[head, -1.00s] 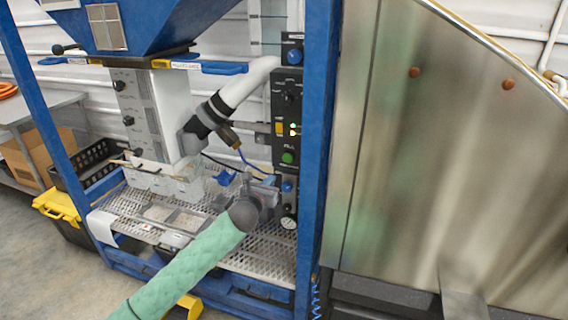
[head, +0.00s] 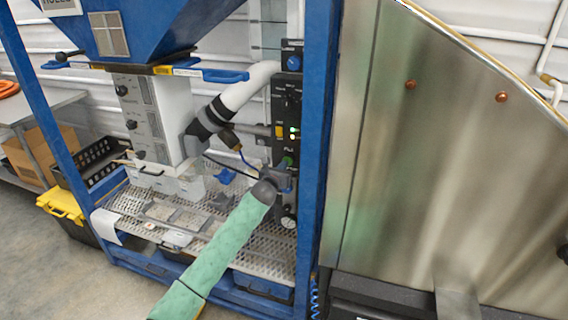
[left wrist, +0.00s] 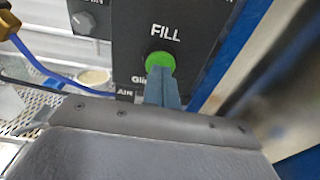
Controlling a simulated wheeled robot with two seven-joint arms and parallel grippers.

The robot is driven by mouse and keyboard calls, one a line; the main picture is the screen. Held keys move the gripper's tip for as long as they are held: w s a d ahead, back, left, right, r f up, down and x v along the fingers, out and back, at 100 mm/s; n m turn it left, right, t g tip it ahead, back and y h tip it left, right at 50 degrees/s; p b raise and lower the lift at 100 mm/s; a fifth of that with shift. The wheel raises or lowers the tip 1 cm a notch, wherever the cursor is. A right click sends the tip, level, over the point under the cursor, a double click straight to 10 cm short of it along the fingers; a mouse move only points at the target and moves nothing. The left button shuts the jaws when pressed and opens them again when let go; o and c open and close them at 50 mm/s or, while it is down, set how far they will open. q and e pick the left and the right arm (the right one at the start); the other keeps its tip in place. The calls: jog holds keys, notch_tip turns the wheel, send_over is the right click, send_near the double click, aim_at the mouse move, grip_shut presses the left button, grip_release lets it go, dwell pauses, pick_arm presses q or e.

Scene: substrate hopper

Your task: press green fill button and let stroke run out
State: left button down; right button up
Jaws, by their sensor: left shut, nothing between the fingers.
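The green fill button (left wrist: 160,62) sits under the word FILL on the black control panel (left wrist: 195,22). My left gripper (left wrist: 160,80) is shut and empty, with its fingertips over the lower part of the button in the left wrist view. I cannot tell whether they touch it or how far it is pressed. In the head view the left gripper (head: 286,172) is at the lower part of the panel, and a bit of the green button (head: 288,160) shows above it. My right gripper is not in view.
A blue frame post (head: 313,150) stands right beside the panel, with a large metal sheet (head: 440,150) beyond it. A white hose (head: 240,88) runs left of the panel. The perforated shelf (head: 265,253) below holds trays.

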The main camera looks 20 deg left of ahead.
pick_arm(q)
jog(key=shift+w+f, duration=0.1)
jog(key=shift+w, duration=0.35)
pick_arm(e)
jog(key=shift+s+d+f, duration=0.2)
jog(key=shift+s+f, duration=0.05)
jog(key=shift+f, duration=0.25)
